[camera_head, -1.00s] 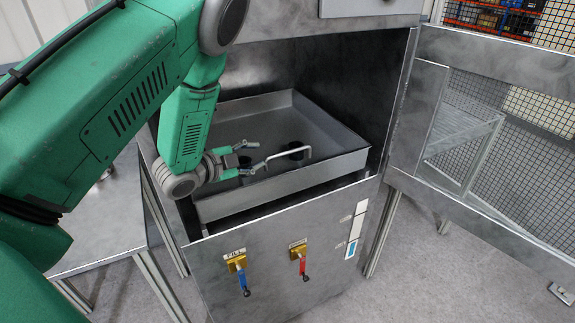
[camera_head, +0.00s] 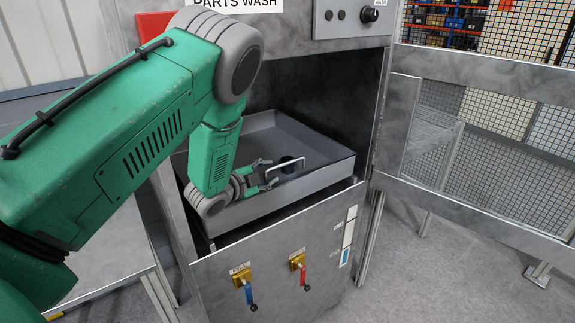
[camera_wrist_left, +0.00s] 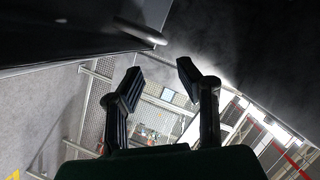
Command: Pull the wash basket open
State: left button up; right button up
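The wash basket (camera_head: 310,184) is a shallow grey metal tray inside the open parts-wash cabinet. Its light bent handle (camera_head: 289,163) stands up near the front wall. My left gripper (camera_head: 268,172) is at the left end of this handle with its fingers apart. In the head view the fingers overlap the handle's end, and I cannot tell whether they touch it. In the left wrist view my two dark fingers (camera_wrist_left: 157,80) are spread with nothing between them. A pale rounded bar (camera_wrist_left: 140,32), perhaps the handle, lies above and left of them. My right gripper is not in view.
The mesh door (camera_head: 480,150) stands open to the right. Below the basket, the front panel (camera_head: 275,255) carries a blue-handled valve (camera_head: 247,289) and a red-handled valve (camera_head: 301,272). A dark round part (camera_head: 289,165) shows behind the handle. The control box (camera_head: 350,17) is above.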

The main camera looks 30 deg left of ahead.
aim_at(286, 163)
pick_arm(q)
jog(key=x, duration=0.2)
jog(key=a+x, duration=0.1)
jog(key=x, duration=0.2)
jog(key=p+x, duration=0.1)
jog(key=x, duration=0.2)
jog(key=shift+w+a+f, duration=0.2)
jog(key=shift+f, duration=0.15)
jog(key=shift+w+d, duration=0.25)
jog(key=shift+d+r, duration=0.1)
jog(key=shift+d, duration=0.3)
grip_shut()
